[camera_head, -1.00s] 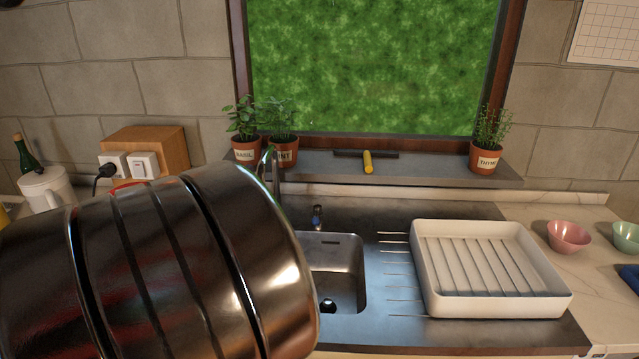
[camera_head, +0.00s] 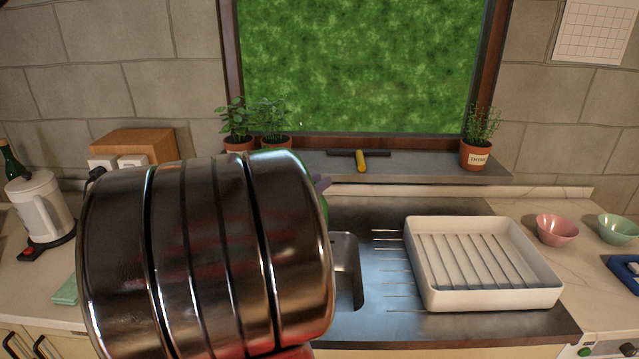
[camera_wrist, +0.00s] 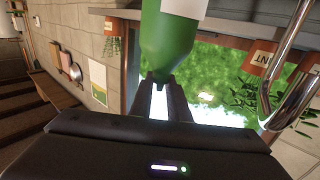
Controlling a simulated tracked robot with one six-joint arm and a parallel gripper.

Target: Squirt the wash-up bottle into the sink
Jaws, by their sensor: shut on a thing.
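In the wrist view my gripper (camera_wrist: 168,88) is shut on the green wash-up bottle (camera_wrist: 165,45), which has a pale label or band at the top of the picture. In the head view my dark, shiny arm fills the lower left and hides the gripper and nearly all of the bottle. Only a thin green edge shows beside the arm, with a small purple piece near it. The steel sink (camera_head: 348,270) is mostly behind my arm; its right side shows. I cannot tell the bottle's exact height over the sink.
A white drying tray (camera_head: 487,298) stands right of the sink. Pink (camera_head: 556,229) and green (camera_head: 618,228) bowls are further right. A thyme pot (camera_head: 475,155) and a yellow-handled squeegee (camera_head: 361,161) are on the sill. A white kettle (camera_head: 40,207) stands left. The tap (camera_wrist: 283,75) shows close in the wrist view.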

